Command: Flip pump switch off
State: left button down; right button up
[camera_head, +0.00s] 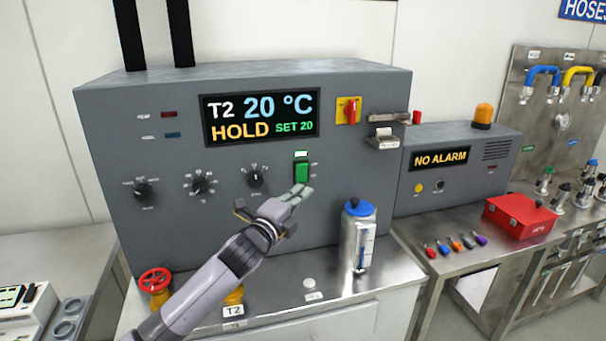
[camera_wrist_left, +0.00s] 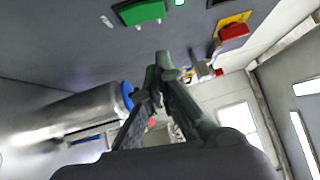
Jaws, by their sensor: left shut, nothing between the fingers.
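The green pump switch (camera_head: 302,171) is a rocker on the front of the grey control cabinet (camera_head: 350,150), below the display, with a small lit white-green lamp (camera_head: 301,154) above it. In the left wrist view the green switch (camera_wrist_left: 140,11) is at the top, left of the fingertips. My left gripper (camera_head: 303,194) is shut and empty, its tips just below the switch in the head view. Whether the tips touch the panel cannot be told. My left gripper (camera_wrist_left: 163,68) also shows in the wrist view with its fingers together. My right gripper is not in view.
A silver canister with a blue cap (camera_head: 358,235) stands right of my left gripper. A red-on-yellow rotary switch (camera_head: 348,110) sits up right. Black knobs (camera_head: 256,176) are left of the switch. The display (camera_head: 261,116) reads T2 20 °C, HOLD. A red valve wheel (camera_head: 155,281) is lower left.

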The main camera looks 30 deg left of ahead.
aim_at(302, 173)
pick_arm(q)
jog(key=w+a+p, duration=0.2)
jog(key=w+a, duration=0.1)
jog(key=w, duration=0.3)
jog(key=shift+a+r, duration=0.15)
jog(key=shift+r, duration=0.25)
jog(key=shift+p, duration=0.3)
jog(key=shift+w+a+r, duration=0.2)
jog(key=shift+a, duration=0.05)
